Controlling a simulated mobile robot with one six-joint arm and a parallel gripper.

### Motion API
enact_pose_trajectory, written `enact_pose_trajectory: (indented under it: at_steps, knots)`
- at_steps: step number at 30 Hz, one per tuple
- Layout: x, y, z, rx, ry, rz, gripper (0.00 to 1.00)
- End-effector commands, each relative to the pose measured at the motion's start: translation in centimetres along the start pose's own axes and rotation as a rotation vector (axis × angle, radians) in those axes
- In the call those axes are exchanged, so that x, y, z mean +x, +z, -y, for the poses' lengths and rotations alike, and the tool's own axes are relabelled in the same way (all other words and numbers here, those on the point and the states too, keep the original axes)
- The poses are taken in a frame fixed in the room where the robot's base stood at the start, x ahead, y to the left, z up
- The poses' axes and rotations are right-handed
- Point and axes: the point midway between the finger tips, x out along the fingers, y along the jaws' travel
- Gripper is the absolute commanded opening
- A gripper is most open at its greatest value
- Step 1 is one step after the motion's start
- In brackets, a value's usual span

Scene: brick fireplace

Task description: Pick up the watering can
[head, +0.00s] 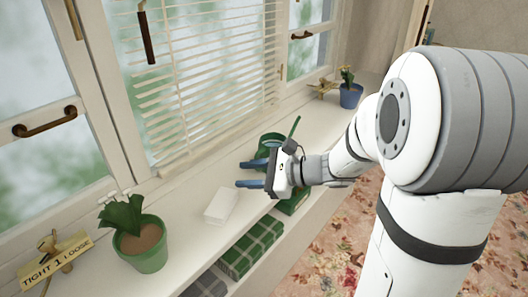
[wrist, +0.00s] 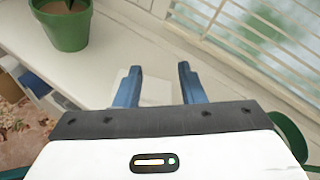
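The dark green watering can (head: 268,143) stands on the white window sill. My gripper covers much of it in the head view, and a thin green part sticks up behind the gripper. A green curved edge, likely the can, shows at the right of the wrist view (wrist: 289,134). My gripper (head: 244,174) is above the sill in front of the can, with its blue fingers pointing left, away from it. In the wrist view my gripper (wrist: 160,72) is open, with nothing held between the fingers.
A white block (head: 221,206) lies on the sill beyond my fingertips. A green pot with a plant (head: 142,253) and a wooden sign (head: 55,262) stand nearer left. A blue flowerpot (head: 350,95) is at the far end. Blinds (head: 205,80) hang alongside. Boxes (head: 250,247) sit below.

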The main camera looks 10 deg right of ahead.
Motion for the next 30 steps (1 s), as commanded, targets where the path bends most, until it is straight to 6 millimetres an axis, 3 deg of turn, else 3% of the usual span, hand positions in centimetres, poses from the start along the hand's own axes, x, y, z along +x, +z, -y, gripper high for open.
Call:
enact_pose_trajectory:
  at_steps: [1,3,9,14,30]
  knots:
    - [0.8,-3.6,1.1,0.097,-0.083,0.039,0.36]
    - [0.9,-6.0,3.3,0.209,-0.193,0.093,0.36]
    - [0.0,-10.7,7.4,0.398,-0.406,0.195,0.36]
    - [0.0,-11.5,8.6,0.435,-0.455,0.218,0.36]
    - [6.0,-10.8,11.7,0.433,-0.452,0.217,0.36]
